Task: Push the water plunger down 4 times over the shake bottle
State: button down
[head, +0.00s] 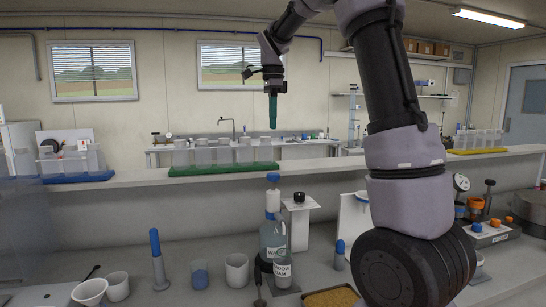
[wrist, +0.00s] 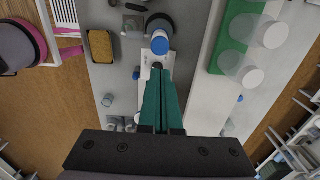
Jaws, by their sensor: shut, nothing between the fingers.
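The water bottle (head: 271,240) is a clear bottle with a label beginning "WA", upright on the bench. Its plunger (head: 273,178) has a blue top above a white neck and stands raised. A smaller clear labelled bottle (head: 283,270) stands just in front; I cannot read its label fully or tell whether it is the shake bottle. My gripper (head: 272,127) points down with its green fingers shut and empty, well above the plunger and apart from it.
A white stand with a black knob (head: 299,197) is close right of the water bottle. Beakers (head: 236,270) and a blue-topped tool (head: 157,258) stand to the left. A soil tray (head: 331,299) lies in front. A green rack (head: 223,168) of containers sits on the raised shelf behind.

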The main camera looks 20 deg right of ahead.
aim_at(273, 174)
notch_tip(273, 174, down, 14)
dwell(0.7)
jog(key=shift+s+f, duration=0.1)
jog(key=shift+f, duration=1.6)
notch_tip(273, 174, up, 11)
jog(key=shift+r, duration=0.15)
